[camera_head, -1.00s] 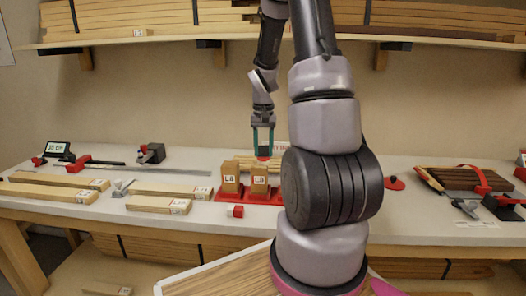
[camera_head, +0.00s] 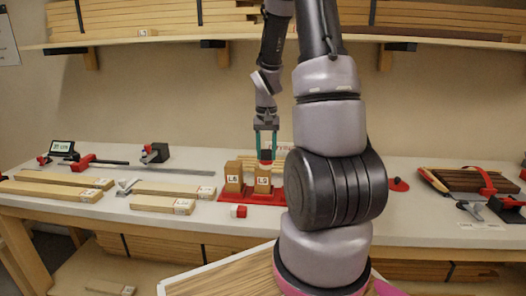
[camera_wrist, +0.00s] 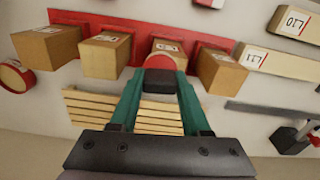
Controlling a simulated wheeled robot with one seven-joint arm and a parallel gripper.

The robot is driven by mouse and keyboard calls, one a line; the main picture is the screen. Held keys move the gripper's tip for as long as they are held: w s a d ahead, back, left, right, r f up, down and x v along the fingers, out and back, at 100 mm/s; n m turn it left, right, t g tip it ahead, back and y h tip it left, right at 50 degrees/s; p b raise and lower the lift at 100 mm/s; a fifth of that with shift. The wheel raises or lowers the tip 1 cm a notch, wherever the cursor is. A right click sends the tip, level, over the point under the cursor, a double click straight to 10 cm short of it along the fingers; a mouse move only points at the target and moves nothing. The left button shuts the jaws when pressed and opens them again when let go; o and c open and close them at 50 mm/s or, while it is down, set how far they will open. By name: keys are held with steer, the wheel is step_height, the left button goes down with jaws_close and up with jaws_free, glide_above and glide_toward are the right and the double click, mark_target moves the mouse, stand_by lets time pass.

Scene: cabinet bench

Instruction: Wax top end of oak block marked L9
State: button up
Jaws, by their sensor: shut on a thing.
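Two upright oak blocks stand in a red rack (camera_head: 265,199) in the head view, one with a label like L6 (camera_head: 233,184) and one whose label looks like L9 (camera_head: 263,185). In the wrist view the row has more blocks, and the likely L9 block (camera_wrist: 167,46) is partly covered by the held tool. My gripper (camera_head: 266,152) is shut on a dark-bodied applicator with a red rounded face (camera_wrist: 160,64). It is behind and slightly above the likely L9 block in the head view. Whether the applicator touches the block top cannot be told.
Labelled planks (camera_head: 162,204) lie left of the rack, and a small red-and-white block (camera_head: 239,211) lies in front. A red disc (camera_head: 397,185) and dark boards (camera_head: 458,181) are at right. A shelf of planks (camera_head: 150,38) hangs above. My arm hides the rack's right part.

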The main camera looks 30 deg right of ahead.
steer(key=shift+w+a, duration=0.7)
steer(key=shift+a, duration=0.35)
steer(key=shift+w+d, duration=0.15)
steer(key=shift+d, duration=0.75)
steer(key=shift+w+d, duration=0.15)
steer(key=shift+d, duration=0.7)
steer(key=shift+s+a, duration=0.15)
steer(key=shift+a, duration=0.75)
steer(key=shift+r, duration=3.05)
steer(key=shift+r, duration=0.1)
step_height(320, 180, up, 3)
steer(key=shift+f, duration=0.1)
